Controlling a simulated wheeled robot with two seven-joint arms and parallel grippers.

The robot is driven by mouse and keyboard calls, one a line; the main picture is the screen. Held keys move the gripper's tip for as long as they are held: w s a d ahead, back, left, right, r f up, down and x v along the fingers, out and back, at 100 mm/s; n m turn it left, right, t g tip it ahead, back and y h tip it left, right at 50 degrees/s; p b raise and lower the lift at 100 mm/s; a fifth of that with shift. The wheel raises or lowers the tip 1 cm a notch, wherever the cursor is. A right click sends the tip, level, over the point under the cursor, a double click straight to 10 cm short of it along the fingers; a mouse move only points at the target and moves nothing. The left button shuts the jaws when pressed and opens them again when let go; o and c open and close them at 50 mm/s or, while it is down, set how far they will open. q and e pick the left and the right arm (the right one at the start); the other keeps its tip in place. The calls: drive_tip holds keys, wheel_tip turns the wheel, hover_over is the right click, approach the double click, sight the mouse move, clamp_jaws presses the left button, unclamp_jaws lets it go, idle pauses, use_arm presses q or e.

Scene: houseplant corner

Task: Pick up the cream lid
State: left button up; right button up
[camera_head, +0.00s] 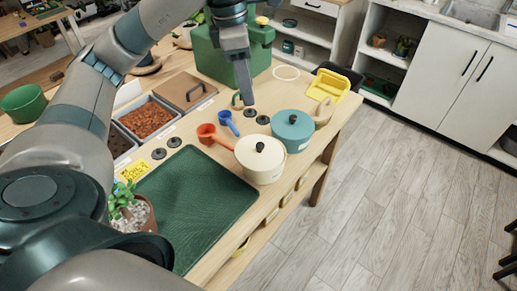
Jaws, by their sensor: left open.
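The cream lid (258,150) has a dark knob and sits on a cream pot (262,174) near the right edge of the wooden table, at the corner of a green mat. My left gripper (246,99) points down above the table, higher than and behind the cream lid, apart from it. Its fingers show nearly edge-on; it is open and nothing shows between them. My right gripper is not in view.
A teal pot with a teal lid (291,122) stands close beside the cream pot. An orange scoop (207,133) and a blue scoop (228,121) lie nearby. The green mat (195,205) is bare in its middle. A potted plant (128,205) stands at its left.

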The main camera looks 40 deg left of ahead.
use_arm(q)
drive_tip(key=shift+s+d+r, duration=0.1)
drive_tip(key=p, duration=0.2)
approach(260, 149)
drive_tip(key=w+f, duration=0.2)
drive_tip(key=shift+s+a+f, duration=0.15)
drive_tip(key=shift+a, duration=0.2)
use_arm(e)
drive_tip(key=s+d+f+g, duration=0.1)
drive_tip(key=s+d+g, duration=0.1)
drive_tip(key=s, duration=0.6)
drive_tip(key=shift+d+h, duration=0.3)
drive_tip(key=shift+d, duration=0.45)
use_arm(q)
drive_tip(key=shift+f, duration=0.1)
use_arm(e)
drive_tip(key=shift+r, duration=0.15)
